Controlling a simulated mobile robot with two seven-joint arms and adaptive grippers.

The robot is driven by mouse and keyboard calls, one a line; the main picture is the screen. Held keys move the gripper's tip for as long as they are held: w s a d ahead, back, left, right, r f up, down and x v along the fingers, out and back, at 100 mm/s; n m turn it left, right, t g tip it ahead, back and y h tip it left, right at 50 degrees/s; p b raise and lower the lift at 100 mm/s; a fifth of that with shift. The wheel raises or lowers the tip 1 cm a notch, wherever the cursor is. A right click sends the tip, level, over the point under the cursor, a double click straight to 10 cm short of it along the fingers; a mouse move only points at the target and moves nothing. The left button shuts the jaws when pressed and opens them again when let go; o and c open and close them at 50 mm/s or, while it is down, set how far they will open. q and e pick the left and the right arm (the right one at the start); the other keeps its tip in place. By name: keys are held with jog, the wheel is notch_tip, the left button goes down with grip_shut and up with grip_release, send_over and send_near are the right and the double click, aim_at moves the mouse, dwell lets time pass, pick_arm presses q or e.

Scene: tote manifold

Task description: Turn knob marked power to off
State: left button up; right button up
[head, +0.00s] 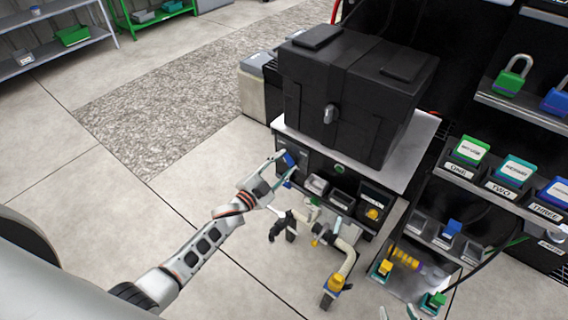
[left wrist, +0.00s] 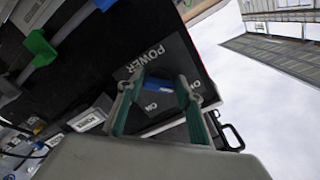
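A panel labelled POWER (left wrist: 148,58) with ON lettering carries a blue knob (left wrist: 158,85) in the left wrist view. In the head view the blue knob (head: 288,158) is on the left part of the black cabinet front. My left gripper (head: 281,171) is at that panel. In the left wrist view my left gripper (left wrist: 160,92) is open, with its teal-padded fingers on either side of the knob; I cannot tell whether they touch it. Two fingertips of my right gripper (head: 398,313) show apart at the bottom edge of the head view.
A large black box (head: 355,95) stands on the cabinet top (head: 425,135). Pipes with a yellow-capped valve (head: 335,284) stand below the cabinet front. Padlocks and labelled blocks sit on shelves at right (head: 525,115). The floor at left (head: 100,210) is clear.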

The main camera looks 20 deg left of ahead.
pick_arm(q)
jog(key=shift+o, duration=0.6)
jog(key=shift+s, duration=0.15)
pick_arm(e)
jog(key=shift+s+f, duration=0.1)
jog(key=shift+s, duration=0.05)
pick_arm(q)
jog(key=v, duration=1.1)
jog(key=shift+s+a, duration=0.15)
jog(key=shift+s, duration=0.2)
jog(key=s+d+f+n+g+y+p, duration=0.1)
jog(key=s+d+f+n+g, duration=0.1)
jog(key=s, duration=0.9)
jog(key=s+d+f+n+g+y+p, duration=0.1)
jog(key=s+f+n+g, duration=0.3)
jog(key=s, duration=0.7)
jog(key=d+n+y, duration=0.1)
jog(key=n, duration=0.1)
jog(key=shift+s+f+n+g+y+p, duration=0.25)
jog(key=shift+f+n+g+y+p, duration=0.05)
jog(key=shift+f, duration=0.1)
pick_arm(e)
jog(key=shift+s+a+r, duration=0.15)
jog(key=shift+r, duration=0.25)
jog(key=shift+s+a+r, duration=0.15)
jog(key=shift+r, duration=0.2)
jog(key=shift+w+r, duration=0.2)
jog(key=shift+r, duration=0.1)
